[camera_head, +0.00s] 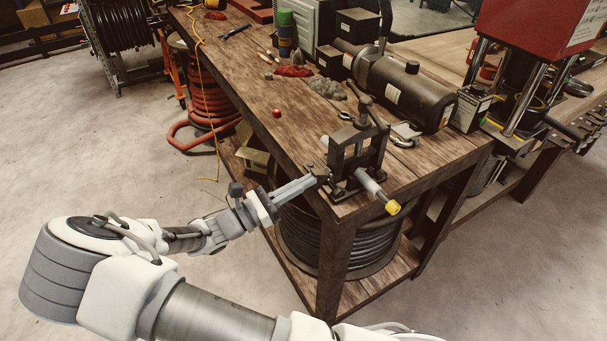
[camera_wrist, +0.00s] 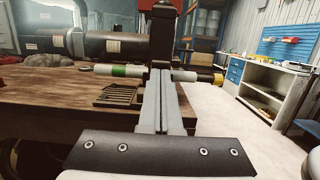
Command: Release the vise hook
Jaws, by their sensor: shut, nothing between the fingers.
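The black pipe vise (camera_head: 357,150) stands upright at the near corner of the wooden bench, and also shows in the wrist view (camera_wrist: 163,35). A grey rod with a yellow end (camera_head: 393,207) runs through it. In the wrist view the rod (camera_wrist: 103,69) has a green band on the left. My gripper (camera_head: 313,181) is at the left side of the vise, its fingers together and empty. In the wrist view the fingertips (camera_wrist: 160,73) overlap the vise's lower part; contact cannot be told. I cannot make out the hook clearly; the fingers may hide it.
On the bench (camera_head: 240,70), a dark cylindrical machine (camera_head: 405,92), a grey rag (camera_head: 327,87) and a small red ball (camera_head: 277,113) lie behind the vise. A coiled black hose (camera_head: 345,240) sits under the bench.

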